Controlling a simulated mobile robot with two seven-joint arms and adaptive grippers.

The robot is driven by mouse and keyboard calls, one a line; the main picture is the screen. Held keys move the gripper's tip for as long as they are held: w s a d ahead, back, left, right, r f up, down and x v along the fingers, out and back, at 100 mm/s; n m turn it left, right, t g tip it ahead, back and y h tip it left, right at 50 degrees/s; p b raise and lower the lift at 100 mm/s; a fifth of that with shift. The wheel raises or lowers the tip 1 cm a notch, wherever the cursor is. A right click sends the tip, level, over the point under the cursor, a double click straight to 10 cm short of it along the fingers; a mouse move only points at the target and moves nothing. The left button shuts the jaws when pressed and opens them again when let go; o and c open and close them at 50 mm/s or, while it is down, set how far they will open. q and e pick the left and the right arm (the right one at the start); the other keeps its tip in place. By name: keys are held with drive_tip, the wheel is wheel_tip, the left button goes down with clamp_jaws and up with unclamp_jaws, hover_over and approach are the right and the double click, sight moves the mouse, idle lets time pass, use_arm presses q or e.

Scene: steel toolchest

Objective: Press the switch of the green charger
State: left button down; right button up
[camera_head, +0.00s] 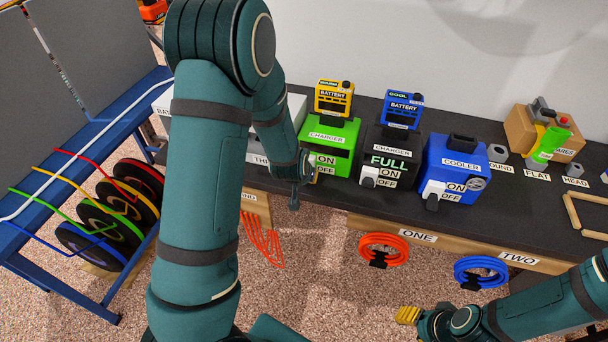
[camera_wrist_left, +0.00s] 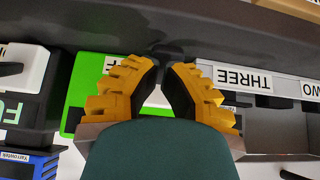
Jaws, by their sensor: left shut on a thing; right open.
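The green charger (camera_head: 335,132) stands on the dark bench with a yellow battery (camera_head: 335,98) on top. Its ON label shows; my left arm hides part of its front. My left gripper (camera_head: 312,172) is at the charger's front, largely hidden behind its own arm. In the left wrist view my yellow left fingers (camera_wrist_left: 168,75) converge on the switch (camera_wrist_left: 158,98), of which a whitish part shows between them. The green casing (camera_wrist_left: 85,85) is beside them. I cannot tell the switch's position. My right gripper (camera_head: 408,315) is open and empty, low in front of the bench.
A black charger (camera_head: 390,145) with a blue battery and a blue cooler (camera_head: 455,165) stand to the right. A grey drawer unit (camera_head: 285,130) is on the left. Orange and blue hose coils (camera_head: 383,250) hang at the bench front. A wheel rack (camera_head: 110,210) is far left.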

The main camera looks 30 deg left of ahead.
use_arm(q)
drive_tip(key=shift+r, duration=0.1)
drive_tip(key=shift+r+p, duration=0.7)
drive_tip(key=shift+r, duration=0.1)
use_arm(e)
drive_tip(key=shift+r, duration=0.7)
use_arm(q)
drive_tip(key=shift+f, duration=0.1)
